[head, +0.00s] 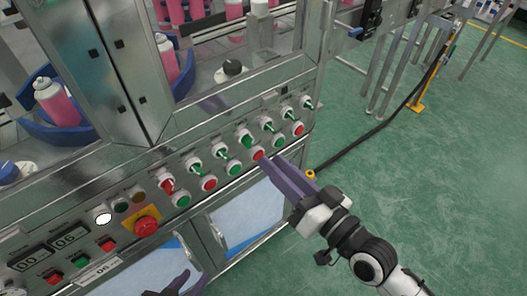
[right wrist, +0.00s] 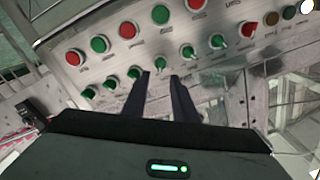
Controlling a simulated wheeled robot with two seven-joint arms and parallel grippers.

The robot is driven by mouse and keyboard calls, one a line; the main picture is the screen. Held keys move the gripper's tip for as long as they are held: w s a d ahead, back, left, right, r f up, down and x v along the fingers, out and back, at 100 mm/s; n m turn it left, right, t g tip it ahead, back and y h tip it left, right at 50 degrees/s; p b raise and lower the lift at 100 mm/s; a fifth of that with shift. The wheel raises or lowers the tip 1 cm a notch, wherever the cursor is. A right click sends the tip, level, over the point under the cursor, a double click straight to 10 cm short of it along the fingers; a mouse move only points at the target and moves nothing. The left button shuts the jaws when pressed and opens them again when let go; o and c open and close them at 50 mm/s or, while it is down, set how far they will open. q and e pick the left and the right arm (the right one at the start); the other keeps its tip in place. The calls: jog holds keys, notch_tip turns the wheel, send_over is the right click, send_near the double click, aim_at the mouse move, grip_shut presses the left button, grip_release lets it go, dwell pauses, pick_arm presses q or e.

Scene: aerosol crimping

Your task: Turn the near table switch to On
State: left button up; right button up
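The control panel (head: 150,165) carries a row of turn switches above a row of round push buttons. One switch is red (head: 167,185) and several are green; their labels are too small to read, so I cannot tell which is the near table switch. My right gripper (head: 272,164) is in front of the panel, its two fingers apart and nothing between them. In the right wrist view, its fingertips (right wrist: 160,76) point at a green switch (right wrist: 160,62), which lies just beyond the gap; contact is unclear. My left gripper (head: 172,287) is low at the bottom edge, mostly cut off.
A red emergency button (head: 146,226) on a yellow plate and small displays (head: 70,238) are on the panel's left. Pink cans (head: 56,102) stand in blue holders behind it. Green floor (head: 440,180) is open at the right, with a black cable (head: 385,122) across it.

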jog(key=v, duration=0.3)
jog(key=shift+w, duration=0.1)
dwell(0.3)
jog(key=s+d+f+g+h, duration=0.3)
jog(key=s+d+f+h, duration=0.1)
jog(key=f, duration=0.8)
jog(key=s+d+f+n+g+h, duration=0.1)
jog(key=s+d+f+g+h, duration=0.2)
jog(key=s+d+f, duration=0.3)
notch_tip(320, 180, down, 8)
jog(key=s+h, duration=0.1)
jog(key=s, duration=0.2)
jog(key=shift+r, duration=0.2)
jog(key=shift+w, duration=0.15)
jog(key=shift+c, duration=0.5)
